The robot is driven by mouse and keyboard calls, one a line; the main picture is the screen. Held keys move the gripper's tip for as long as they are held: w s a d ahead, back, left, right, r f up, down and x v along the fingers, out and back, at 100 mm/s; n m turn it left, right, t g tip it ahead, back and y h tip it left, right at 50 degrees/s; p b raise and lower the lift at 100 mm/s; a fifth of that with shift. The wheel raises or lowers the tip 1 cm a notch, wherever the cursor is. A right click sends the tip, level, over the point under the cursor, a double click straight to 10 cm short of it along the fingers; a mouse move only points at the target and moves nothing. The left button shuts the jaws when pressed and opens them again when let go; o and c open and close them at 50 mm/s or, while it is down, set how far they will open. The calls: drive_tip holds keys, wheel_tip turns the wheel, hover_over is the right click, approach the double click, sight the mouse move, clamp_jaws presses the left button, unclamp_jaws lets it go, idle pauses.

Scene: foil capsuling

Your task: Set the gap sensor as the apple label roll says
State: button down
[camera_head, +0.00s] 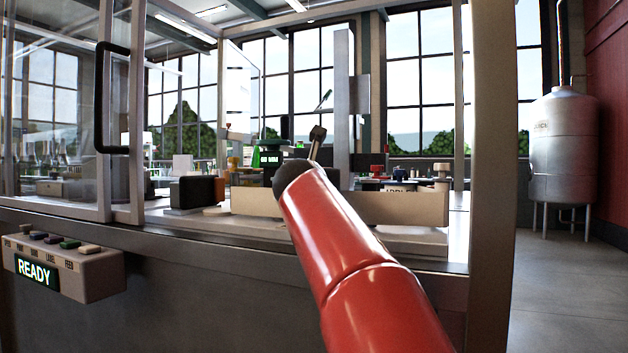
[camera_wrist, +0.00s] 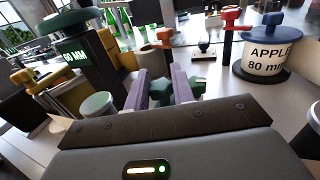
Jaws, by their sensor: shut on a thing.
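The apple label roll (camera_wrist: 266,61) is at the upper right of the wrist view, with a dark blue top and a white band reading "APPLE 80 mm". A black post with a green display (camera_wrist: 75,56) and a dark green cap (camera_wrist: 78,22) stands at the upper left; its reading looks like "60 MM", though the first digit is hard to make out. The display also shows small in the head view (camera_head: 271,158). My gripper (camera_wrist: 164,88) is shut on a dark green knob-like piece (camera_wrist: 184,88), partly hidden by the fingers. My arm hides the gripper in the head view.
A cream panel (camera_head: 400,208) runs along the front of the machine deck. The glass door (camera_head: 60,110) with a black handle is at left. A button box (camera_head: 65,262) reads "READY". A yellow-orange part (camera_wrist: 42,77) and a pale round lid (camera_wrist: 97,105) lie left of my gripper.

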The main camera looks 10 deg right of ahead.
drive_tip(key=shift+w+a+r+p, duration=0.1)
drive_tip(key=shift+w+a+p, duration=0.6)
drive_tip(key=shift+a, duration=0.25)
drive_tip(key=c, duration=1.2)
unclamp_jaws()
